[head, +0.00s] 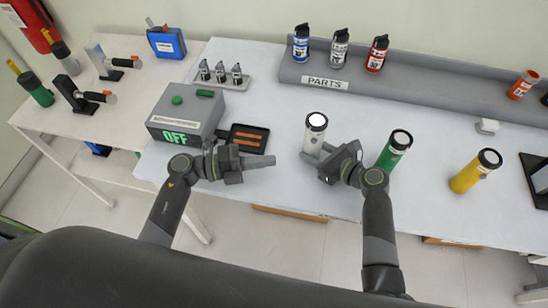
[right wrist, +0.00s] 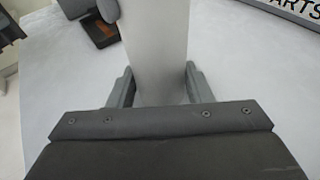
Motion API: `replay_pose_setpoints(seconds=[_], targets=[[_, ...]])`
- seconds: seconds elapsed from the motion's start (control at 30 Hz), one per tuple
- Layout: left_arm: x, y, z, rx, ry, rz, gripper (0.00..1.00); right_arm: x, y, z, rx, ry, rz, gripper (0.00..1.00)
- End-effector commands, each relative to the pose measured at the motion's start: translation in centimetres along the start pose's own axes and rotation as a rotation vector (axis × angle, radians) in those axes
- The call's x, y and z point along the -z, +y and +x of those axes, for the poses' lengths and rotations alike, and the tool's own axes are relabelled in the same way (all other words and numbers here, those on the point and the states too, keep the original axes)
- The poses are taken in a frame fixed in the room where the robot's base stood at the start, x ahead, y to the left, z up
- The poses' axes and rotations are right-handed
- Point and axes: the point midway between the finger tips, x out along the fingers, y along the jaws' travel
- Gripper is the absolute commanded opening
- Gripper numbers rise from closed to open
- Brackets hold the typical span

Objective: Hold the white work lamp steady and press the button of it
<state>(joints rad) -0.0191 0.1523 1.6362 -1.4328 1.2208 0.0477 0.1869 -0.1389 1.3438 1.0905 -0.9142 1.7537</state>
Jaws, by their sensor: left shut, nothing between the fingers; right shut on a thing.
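The white work lamp (head: 314,136) stands upright on the white table, near the front edge, with a bright white round top. My right gripper (head: 317,163) is shut on its lower body. In the right wrist view the lamp's pale body (right wrist: 157,45) rises between the two fingers (right wrist: 153,92). My left gripper (head: 272,161) is shut and empty, to the left of the lamp and apart from it, pointing toward it. The lamp's button cannot be made out in either view.
A green lamp (head: 394,150) and a yellow lamp (head: 475,171) stand to the right. A grey box reading OFF (head: 187,112) and a black tray (head: 249,136) are at left. A grey PARTS shelf (head: 420,86) with several spray cans runs along the back.

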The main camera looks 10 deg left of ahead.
Motion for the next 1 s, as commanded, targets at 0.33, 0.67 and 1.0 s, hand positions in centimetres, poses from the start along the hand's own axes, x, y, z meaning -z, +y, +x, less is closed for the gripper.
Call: replay_pose_setpoints(seconds=[0.33,0.67,1.0], targets=[[0.0,0.0,0.0,0.0,0.0,0.0,0.0,-0.2,-0.1,0.0,0.001,-0.003,-0.001,0.33],[0.0,0.0,0.0,0.0,0.0,0.0,0.0,-0.1,0.0,0.0,0.0,-0.002,-0.001,0.71],[0.0,0.0,0.0,0.0,0.0,0.0,0.0,0.1,-0.1,-1.5,0.003,0.0,-0.001,0.71]])
